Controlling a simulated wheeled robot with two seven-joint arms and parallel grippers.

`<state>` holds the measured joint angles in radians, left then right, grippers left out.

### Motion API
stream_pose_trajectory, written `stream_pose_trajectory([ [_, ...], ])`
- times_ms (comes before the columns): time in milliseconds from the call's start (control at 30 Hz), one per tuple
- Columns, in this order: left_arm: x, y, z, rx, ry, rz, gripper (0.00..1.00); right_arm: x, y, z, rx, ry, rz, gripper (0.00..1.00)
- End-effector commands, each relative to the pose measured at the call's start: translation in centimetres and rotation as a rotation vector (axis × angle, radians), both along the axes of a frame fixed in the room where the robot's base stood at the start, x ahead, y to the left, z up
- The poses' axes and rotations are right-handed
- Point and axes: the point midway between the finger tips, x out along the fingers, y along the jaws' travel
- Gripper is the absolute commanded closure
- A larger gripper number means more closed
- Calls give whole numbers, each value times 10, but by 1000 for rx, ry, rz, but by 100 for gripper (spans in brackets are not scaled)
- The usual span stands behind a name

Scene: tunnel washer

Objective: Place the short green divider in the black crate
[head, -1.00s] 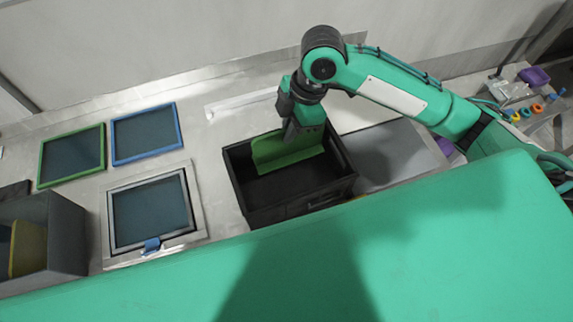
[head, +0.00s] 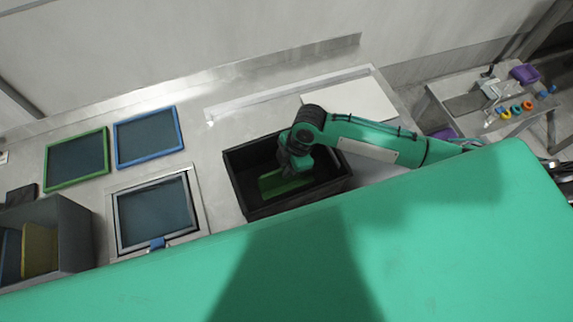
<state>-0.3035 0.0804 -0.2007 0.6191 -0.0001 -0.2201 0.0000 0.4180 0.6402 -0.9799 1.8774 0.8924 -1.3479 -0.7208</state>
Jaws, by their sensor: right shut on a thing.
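The black crate (head: 237,190) stands on the steel counter in the middle of the head view. The short green divider (head: 272,186) is inside the crate, below the rim. My right gripper (head: 290,172) reaches down into the crate from the right and is shut on the divider. The gripper and wrist hide the divider's upper part, and I cannot tell whether its lower edge touches the crate floor. My left gripper is not in view.
Left of the crate lie a grey-framed screen (head: 154,213), a blue-framed screen (head: 147,137) and a green-framed screen (head: 77,159). A grey bin (head: 72,235) with upright panels stands at far left. A side table (head: 470,104) with small coloured items is at right.

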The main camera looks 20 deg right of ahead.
Motion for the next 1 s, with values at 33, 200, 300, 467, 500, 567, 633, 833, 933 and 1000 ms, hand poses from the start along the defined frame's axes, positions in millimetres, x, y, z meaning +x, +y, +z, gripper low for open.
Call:
stream_pose_trajectory([
  [33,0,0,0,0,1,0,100,0,0,0,1,-1,1,100],
  [200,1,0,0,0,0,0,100,0,0,0,0,-1,1,100],
  [300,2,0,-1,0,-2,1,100,0,0,-2,0,-1,1,100],
  [467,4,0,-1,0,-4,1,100,0,0,-3,0,-1,1,70],
  [500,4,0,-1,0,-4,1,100,0,0,-3,0,-1,1,70],
  [567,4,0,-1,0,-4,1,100,0,0,-3,0,-1,1,70],
  [633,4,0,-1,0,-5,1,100,0,0,-3,0,0,1,70],
  [833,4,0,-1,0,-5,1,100,1,-1,1,0,-1,1,70],
  [933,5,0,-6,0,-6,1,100,2,-5,12,0,-4,1,70],
  [1000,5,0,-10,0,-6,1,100,2,-9,24,-1,-5,2,70],
])
